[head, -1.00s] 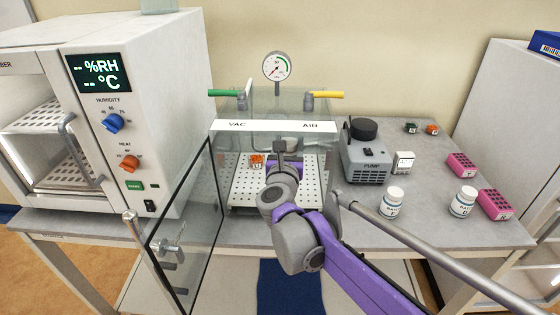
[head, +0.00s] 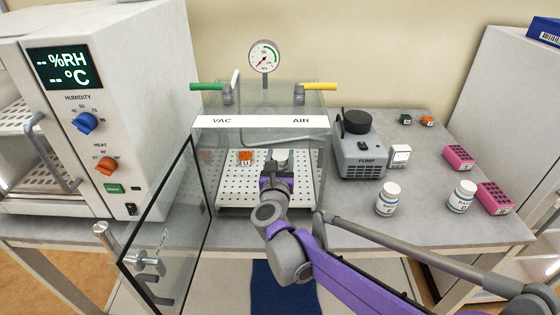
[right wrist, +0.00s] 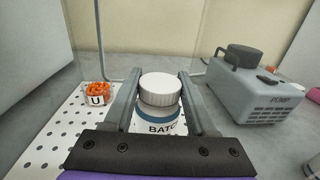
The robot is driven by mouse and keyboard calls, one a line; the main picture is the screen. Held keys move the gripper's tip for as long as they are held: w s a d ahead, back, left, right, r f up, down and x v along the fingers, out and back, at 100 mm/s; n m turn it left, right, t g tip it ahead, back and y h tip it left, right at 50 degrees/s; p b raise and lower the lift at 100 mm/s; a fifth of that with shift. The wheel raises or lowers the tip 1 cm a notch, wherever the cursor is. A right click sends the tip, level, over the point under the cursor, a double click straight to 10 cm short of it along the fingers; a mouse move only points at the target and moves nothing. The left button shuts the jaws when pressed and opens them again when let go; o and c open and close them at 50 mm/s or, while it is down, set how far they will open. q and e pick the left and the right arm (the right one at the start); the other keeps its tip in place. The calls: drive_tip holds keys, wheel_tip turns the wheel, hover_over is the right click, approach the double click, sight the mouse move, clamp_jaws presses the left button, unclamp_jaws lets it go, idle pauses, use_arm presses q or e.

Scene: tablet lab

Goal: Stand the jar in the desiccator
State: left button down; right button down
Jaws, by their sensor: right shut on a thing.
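The desiccator (head: 262,122) is a clear box with a white VAC/AIR strip, and its glass door (head: 165,235) hangs open to the left. Inside is a white perforated shelf (head: 232,190). My right gripper (head: 280,172) reaches in through the open front. In the right wrist view it is shut on a white-capped jar (right wrist: 159,100) with a label reading BATC and a blue band. The jar is upright between the fingers. Its base is hidden, so I cannot tell whether it touches the shelf. My left gripper is not in view.
A small box of orange beads (head: 245,157) marked U sits on the shelf left of the jar. The grey pump (head: 360,150) stands right of the desiccator. Two other white jars (head: 388,198) and pink racks (head: 495,198) are on the bench. The humidity cabinet (head: 150,90) is at left.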

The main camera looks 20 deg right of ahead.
drive_tip(key=shift+f, duration=0.5)
drive_tip(key=shift+f, duration=0.15)
drive_tip(key=shift+c, duration=1)
unclamp_jaws()
